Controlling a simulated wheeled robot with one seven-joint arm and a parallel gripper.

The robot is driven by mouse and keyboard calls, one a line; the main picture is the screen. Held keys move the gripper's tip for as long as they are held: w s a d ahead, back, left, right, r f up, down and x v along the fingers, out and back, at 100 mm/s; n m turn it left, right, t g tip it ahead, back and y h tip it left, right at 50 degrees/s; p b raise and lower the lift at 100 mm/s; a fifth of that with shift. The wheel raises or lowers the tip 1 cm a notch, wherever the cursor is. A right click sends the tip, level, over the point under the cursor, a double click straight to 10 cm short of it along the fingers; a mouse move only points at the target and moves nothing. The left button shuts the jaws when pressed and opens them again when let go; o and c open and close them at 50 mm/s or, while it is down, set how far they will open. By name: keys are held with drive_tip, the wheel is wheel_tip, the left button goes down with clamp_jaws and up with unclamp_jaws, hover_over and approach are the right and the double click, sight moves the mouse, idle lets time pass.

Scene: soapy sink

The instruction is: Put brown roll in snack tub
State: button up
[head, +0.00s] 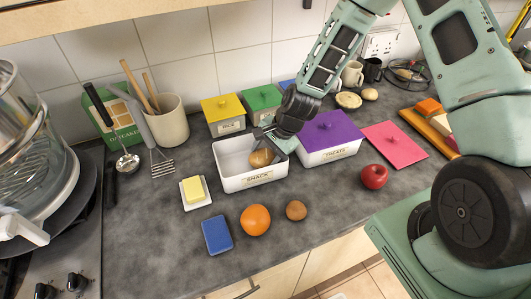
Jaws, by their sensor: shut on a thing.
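The snack tub (231,181) is an open white box with a "SNACK" label on its front, in the middle of the counter. My gripper (262,147) reaches down from the upper right into the tub's opening. It is shut on the brown roll (260,159), a rounded light-brown piece that shows inside the tub's rim. The gripper partly hides the roll's top. I cannot tell whether the roll touches the tub's floor.
A purple-lidded tub (326,134) stands right of the snack tub. Yellow-lidded (223,109) and green-lidded (262,97) tubs stand behind. Butter on a dish (194,190), a blue sponge-like block (216,235), an orange (255,220), a small brown round thing (296,210) and a red apple (374,176) lie in front.

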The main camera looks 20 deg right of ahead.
drive_tip(key=o, duration=1.2)
wheel_tip(320, 180, up, 12)
drive_tip(key=p, duration=0.9)
drive_tip(key=shift+a, duration=0.1)
drive_tip(key=s+a+r+n+g+h+b, duration=0.15)
drive_tip(key=s+a+r+n+b, duration=0.25)
drive_tip(key=s+a+n+b, duration=0.6)
drive_tip(key=s+d+r+n+h+b, duration=0.2)
drive_tip(key=s+n+b, duration=0.3)
drive_tip(key=s+n, duration=0.5)
drive_tip(key=s+d, duration=0.1)
drive_tip(key=s, duration=0.5)
drive_tip(key=shift+n+g+b, duration=0.3)
drive_tip(key=shift+g+b, duration=0.05)
drive_tip(key=shift+b, duration=0.05)
